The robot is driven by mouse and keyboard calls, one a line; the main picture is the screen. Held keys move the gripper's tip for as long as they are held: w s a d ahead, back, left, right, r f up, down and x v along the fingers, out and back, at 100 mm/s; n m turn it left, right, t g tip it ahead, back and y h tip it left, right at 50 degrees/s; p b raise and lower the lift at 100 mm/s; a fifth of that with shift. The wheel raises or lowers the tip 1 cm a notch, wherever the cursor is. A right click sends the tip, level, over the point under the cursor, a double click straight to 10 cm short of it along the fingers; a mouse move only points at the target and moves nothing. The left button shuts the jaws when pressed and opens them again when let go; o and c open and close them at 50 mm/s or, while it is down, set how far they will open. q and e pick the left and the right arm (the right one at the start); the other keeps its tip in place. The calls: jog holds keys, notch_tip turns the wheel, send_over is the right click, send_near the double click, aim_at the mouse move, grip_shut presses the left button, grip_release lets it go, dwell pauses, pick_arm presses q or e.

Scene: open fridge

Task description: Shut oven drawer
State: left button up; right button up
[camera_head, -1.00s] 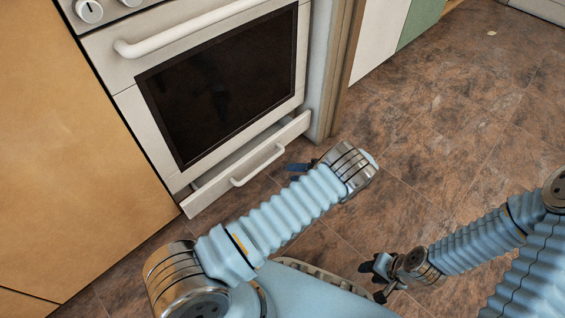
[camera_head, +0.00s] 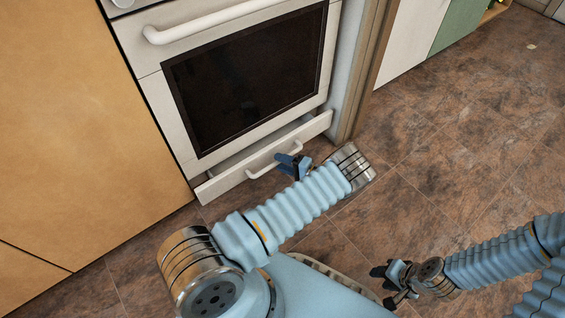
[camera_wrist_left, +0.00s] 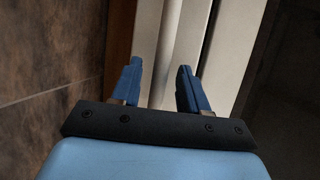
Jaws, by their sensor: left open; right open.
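The white oven (camera_head: 245,75) stands at the upper middle of the head view. Its bottom drawer (camera_head: 225,181) is pulled partly out, with a gap showing behind its front panel. The drawer has a white bar handle (camera_head: 262,170). My left gripper (camera_head: 288,160) is open, at the drawer front beside the right part of the handle; I cannot tell whether it touches. In the left wrist view its two blue fingers (camera_wrist_left: 158,88) are apart, with white panel surfaces beyond them. My right gripper (camera_head: 384,284) is open and empty over the floor at the lower right.
A tan cabinet (camera_head: 85,120) stands left of the oven. A wooden post (camera_head: 372,75) and white and green cabinet fronts (camera_head: 415,50) stand to its right. The brown tiled floor (camera_head: 470,150) is clear on the right.

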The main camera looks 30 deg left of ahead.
pick_arm(q)
jog(key=shift+a, duration=0.2)
jog(key=shift+c, duration=0.4)
grip_shut()
jog(key=a, duration=0.1)
jog(key=w+a+b, duration=0.1)
jog(key=a, duration=0.1)
jog(key=shift+w+a+b, duration=0.3)
jog(key=shift+a+b, duration=0.1)
jog(key=shift+o, duration=0.4)
grip_release()
